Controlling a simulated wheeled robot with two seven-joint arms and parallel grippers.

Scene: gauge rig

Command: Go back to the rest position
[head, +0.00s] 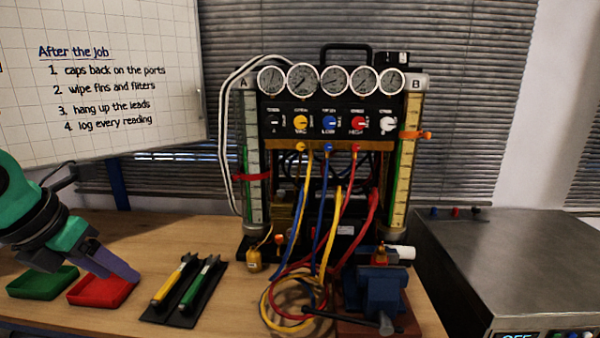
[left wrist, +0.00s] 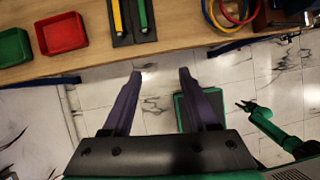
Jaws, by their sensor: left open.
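My left gripper (head: 112,268) comes in from the left in the head view, its purple fingers over the red tray near the table's left front. In the left wrist view my left gripper (left wrist: 161,75) is open, with nothing between its two fingers. Tiled floor shows between and beyond them, with the table edge farther up. A green arm with a small dark gripper (left wrist: 244,105), which looks like my right one, is at the right of the left wrist view. It is too small to tell its jaws. It does not show in the head view.
A green tray (head: 42,282) and red tray (head: 100,290) stand on the wooden table (head: 215,232). A black holder (head: 160,316) bears yellow and green tools. The gauge rig (head: 330,118), coiled hoses and blue vise (head: 385,292) are right. A metal cabinet (head: 510,250) stands far right.

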